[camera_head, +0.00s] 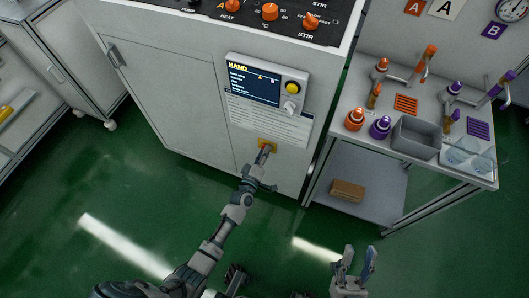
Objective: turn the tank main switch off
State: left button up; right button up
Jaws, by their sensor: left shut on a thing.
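The white tank cabinet (185,105) stands in front of me. Low on its front is a yellow plate (273,142), which looks like the main switch's backing. My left gripper (264,152) reaches up to this plate and is shut on the switch's knob there. The fingers hide the knob, so its angle cannot be read. My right gripper (358,258) is at the bottom of the view, away from the cabinet, with its two fingers apart and nothing between them.
Above the switch is a panel with a HAND display (252,83), a yellow button (293,87) and a white knob (290,106). Orange knobs (269,12) line the cabinet top. A side table (345,118) with bottles and a grey bin (415,137) stands right. Green floor is clear.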

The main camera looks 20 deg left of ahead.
pick_arm(q)
jog(key=shift+s+a+f, duration=0.1)
jog(key=shift+f, duration=0.1)
jog(key=o, duration=1.2)
jog(key=shift+c, duration=0.2)
jog(key=shift+r, duration=0.1)
jog(key=s, duration=1.1)
jog(key=shift+s+a, duration=0.2)
jog(key=shift+s, duration=0.2)
